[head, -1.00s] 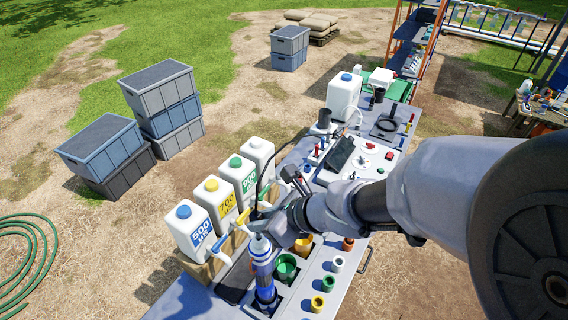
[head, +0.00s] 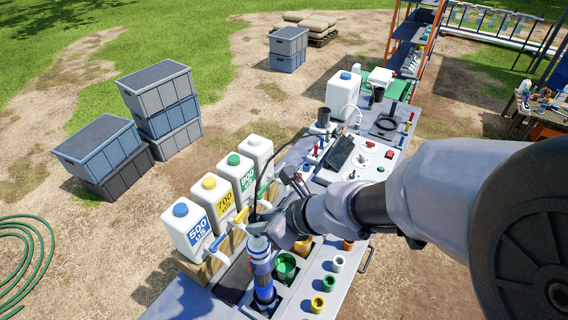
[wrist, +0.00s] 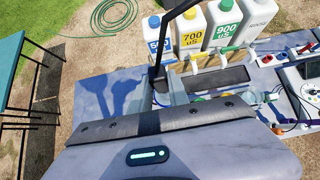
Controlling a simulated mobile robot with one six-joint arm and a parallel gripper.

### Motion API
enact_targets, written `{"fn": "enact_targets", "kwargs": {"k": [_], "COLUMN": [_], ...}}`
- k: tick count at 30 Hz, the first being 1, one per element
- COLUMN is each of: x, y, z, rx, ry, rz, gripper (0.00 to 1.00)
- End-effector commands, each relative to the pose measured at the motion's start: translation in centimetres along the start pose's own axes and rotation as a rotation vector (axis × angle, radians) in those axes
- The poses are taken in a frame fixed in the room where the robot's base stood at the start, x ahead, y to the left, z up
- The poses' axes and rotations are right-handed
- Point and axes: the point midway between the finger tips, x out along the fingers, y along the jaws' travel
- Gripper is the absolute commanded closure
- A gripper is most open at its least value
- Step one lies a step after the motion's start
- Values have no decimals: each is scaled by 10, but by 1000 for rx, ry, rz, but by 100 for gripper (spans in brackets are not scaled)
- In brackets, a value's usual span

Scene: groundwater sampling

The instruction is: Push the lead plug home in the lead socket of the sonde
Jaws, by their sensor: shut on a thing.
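The sonde (head: 262,268) is a blue and white cylinder standing upright at the near left of the bench in the head view. My gripper (head: 258,229) is right at its top end, shut on the lead plug. The plug (wrist: 157,76) is dark and shows in part beyond my gripper in the wrist view, with the black lead (wrist: 176,24) rising from it. The lead also arcs up behind my gripper in the head view. The lead socket is hidden by my gripper, so I cannot tell how deep the plug sits.
Several labelled white jugs (head: 187,226) with taps stand on a wooden stand close to the left of the sonde. A green cup (head: 285,265) and small coloured caps are to its right. A black tablet (head: 340,152) and instruments lie farther along the bench (head: 352,255).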

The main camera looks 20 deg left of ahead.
Motion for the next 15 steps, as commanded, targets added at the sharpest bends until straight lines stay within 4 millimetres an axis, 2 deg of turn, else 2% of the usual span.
{"fn": "enact_targets", "kwargs": {"k": [13, 14, 15], "x": [8, 7, 7], "y": [0, 0, 0], "z": [-8, -7, -7], "rx": [0, 0, 0], "ry": [0, 0, 0], "rz": [0, 0, 0], "gripper": [100, 73, 65]}}
